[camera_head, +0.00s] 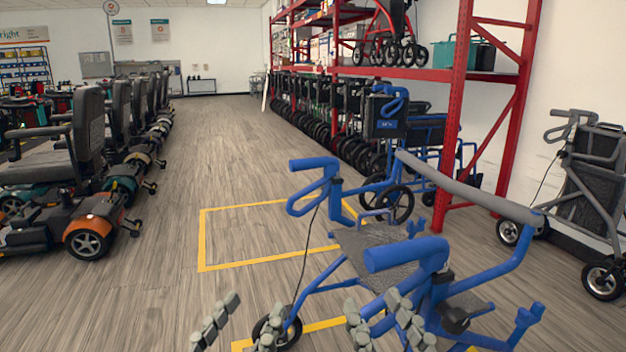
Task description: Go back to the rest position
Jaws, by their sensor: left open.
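My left gripper (241,324) shows at the bottom edge, left of centre. Its grey fingers are apart, with floor showing between them. My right gripper (380,318) shows at the bottom edge, right of centre. Its fingers are apart, in front of the blue rollator (395,262). No held object shows in either gripper. I cannot tell whether the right fingers touch the rollator's frame. The rest of both arms is out of view.
The blue rollator stands close in front by yellow floor lines (262,259). Mobility scooters (80,180) line the left. A red rack (460,110) with rollators stands at right, and a grey rollator (590,190) at far right. The middle aisle (215,150) is clear.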

